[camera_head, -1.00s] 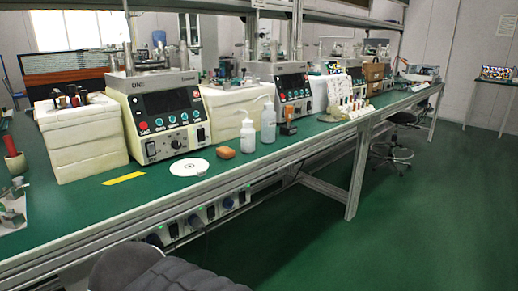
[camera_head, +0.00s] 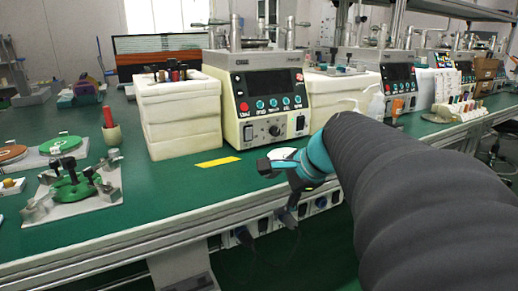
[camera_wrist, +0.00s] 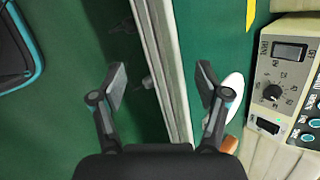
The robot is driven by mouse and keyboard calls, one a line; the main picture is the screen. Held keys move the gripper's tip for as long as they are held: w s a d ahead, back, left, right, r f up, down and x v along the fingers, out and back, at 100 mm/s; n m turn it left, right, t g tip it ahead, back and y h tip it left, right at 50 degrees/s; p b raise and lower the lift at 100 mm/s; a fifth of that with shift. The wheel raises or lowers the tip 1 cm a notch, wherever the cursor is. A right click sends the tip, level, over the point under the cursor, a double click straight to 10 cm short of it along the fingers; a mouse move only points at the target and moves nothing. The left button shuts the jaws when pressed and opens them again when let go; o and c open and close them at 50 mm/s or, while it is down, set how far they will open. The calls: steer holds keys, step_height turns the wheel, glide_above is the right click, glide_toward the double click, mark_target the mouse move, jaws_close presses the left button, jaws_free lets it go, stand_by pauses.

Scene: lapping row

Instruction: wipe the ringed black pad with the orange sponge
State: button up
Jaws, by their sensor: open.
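My gripper (camera_head: 275,190) is open and empty near the bench's front edge. In the wrist view its spread fingers (camera_wrist: 162,82) are above the edge rail, with nothing between them. The orange sponge (camera_wrist: 229,144) shows in the wrist view as a small orange-brown patch beside the right finger, partly hidden by it. In the head view my arm hides the sponge. I cannot make out a ringed black pad in either current view.
A white disc (camera_wrist: 234,90) lies on the green bench near the sponge. A control box (camera_head: 268,105), white block (camera_head: 178,125) and yellow strip (camera_head: 218,161) are behind. A fixture (camera_head: 90,208), a red-handled tool (camera_head: 112,132) and a green disc (camera_head: 60,144) stand left.

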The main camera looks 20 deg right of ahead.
steer(key=w+d+r+m+t+h+b, duration=0.1)
steer(key=w+d+r+m+t, duration=0.15)
steer(key=d+m, duration=0.8)
steer(key=w+d+r+m+t+h+b, duration=0.1)
steer(key=d+r+m+t+b, duration=0.35)
steer(key=d, duration=1.15)
steer(key=shift+m+g, duration=0.6)
steer(key=shift+m, duration=0.2)
steer(key=x, duration=0.4)
steer(key=p+x, duration=0.1)
steer(key=x, duration=0.4)
steer(key=f+x, duration=0.1)
steer(key=x, duration=0.4)
steer(key=shift+s+d+f+p, duration=0.1)
steer(key=shift+s+f+p, duration=0.05)
steer(key=shift+s+p, duration=0.15)
steer(key=c, duration=1)
step_height(320, 180, up, 10)
steer(key=p, duration=0.2)
steer(key=shift+p, duration=0.4)
steer(key=shift+o, duration=0.4)
